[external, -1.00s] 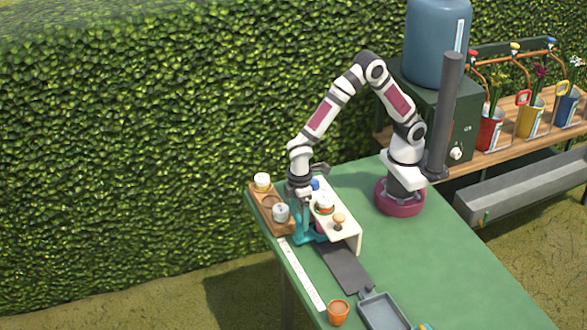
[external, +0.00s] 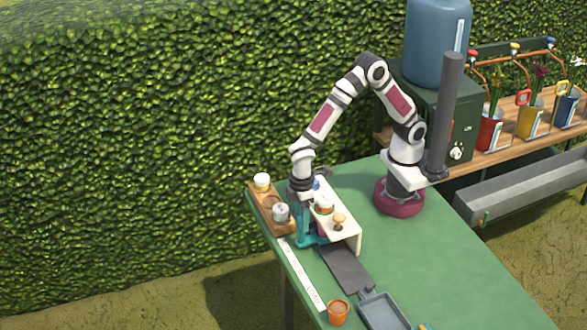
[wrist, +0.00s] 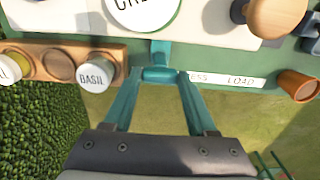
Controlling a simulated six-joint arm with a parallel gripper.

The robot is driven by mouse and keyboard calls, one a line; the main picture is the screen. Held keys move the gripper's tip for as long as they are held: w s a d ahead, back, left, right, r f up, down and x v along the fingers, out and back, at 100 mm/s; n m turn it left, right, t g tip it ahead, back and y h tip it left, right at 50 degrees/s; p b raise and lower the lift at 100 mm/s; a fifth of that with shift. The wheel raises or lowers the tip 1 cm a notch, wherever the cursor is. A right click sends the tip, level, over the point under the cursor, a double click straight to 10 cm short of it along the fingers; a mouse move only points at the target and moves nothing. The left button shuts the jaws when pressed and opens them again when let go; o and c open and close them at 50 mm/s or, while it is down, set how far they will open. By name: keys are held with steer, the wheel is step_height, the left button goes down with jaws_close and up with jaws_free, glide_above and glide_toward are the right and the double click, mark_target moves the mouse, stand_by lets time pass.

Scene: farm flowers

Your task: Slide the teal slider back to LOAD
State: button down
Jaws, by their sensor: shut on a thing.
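The teal slider (wrist: 158,50) is in the wrist view at top centre, by the PRESS end of the white label strip (wrist: 225,79). The word LOAD is at the strip's right end, away from the slider. My gripper (wrist: 160,75) has teal fingers that converge and are shut on the slider's upright part. In the external view my gripper (external: 301,222) points down at the left end of the table, beside the cream press stand. The teal slider (external: 311,240) shows low at the stand's foot. The fingers partly hide the slider.
A wooden rack (external: 263,205) with lidded pots, one marked BASIL (wrist: 96,76), stands left of my gripper. The cream stand (external: 345,233) with a wooden knob is close on the right. A dark plate (external: 345,269), grey tray (external: 382,310) and orange pot (external: 338,312) lie nearer the camera.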

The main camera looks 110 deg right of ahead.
steer(key=a, duration=1.9)
steer(key=shift+a, duration=0.15)
steer(key=shift+c, duration=1)
jaws_free()
step_height(320, 180, up, 16)
steer(key=shift+f, duration=0.15)
